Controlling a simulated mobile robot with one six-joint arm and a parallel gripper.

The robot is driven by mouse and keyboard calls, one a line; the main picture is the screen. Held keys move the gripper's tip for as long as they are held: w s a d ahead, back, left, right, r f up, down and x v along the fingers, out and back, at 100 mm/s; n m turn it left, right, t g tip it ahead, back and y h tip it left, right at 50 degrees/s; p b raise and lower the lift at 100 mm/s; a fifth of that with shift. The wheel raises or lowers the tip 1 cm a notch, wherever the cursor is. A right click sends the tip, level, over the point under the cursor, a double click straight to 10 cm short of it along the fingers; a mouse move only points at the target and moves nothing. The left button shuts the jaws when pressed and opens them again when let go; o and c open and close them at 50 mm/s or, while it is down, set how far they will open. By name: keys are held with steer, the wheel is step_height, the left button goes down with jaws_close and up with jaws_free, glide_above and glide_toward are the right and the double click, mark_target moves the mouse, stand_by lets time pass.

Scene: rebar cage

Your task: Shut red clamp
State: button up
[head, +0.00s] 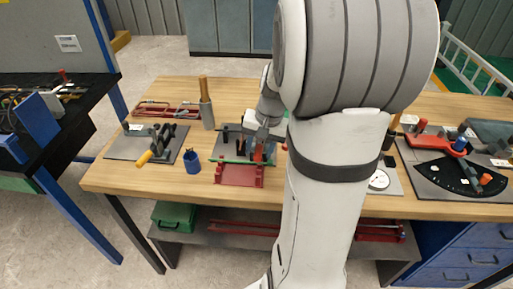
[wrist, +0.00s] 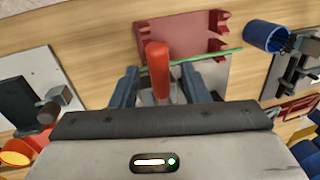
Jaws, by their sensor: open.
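The red clamp has an upright red handle (wrist: 158,68) and sits by a red bracket (wrist: 180,35) on a grey plate. A thin green rod (wrist: 210,57) runs across the bracket. In the head view the red bracket (head: 240,174) is near the table's front edge, with the red handle (head: 258,153) rising behind it. My gripper (wrist: 160,82) is open, with one dark blue finger on each side of the handle. I cannot tell whether either finger touches it. In the head view my gripper (head: 263,135) is partly hidden by my arm.
A blue cup (head: 192,160) stands left of the clamp. A wooden-handled post (head: 206,105) and a plate with a yellow-handled tool (head: 115,147) are further left. A black fan-shaped dial (head: 440,178) lies at the right. My arm hides the table's middle.

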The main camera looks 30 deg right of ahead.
steer(key=shift+f, duration=0.25)
jaws_close()
stand_by(0.3)
steer(key=shift+a, duration=0.1)
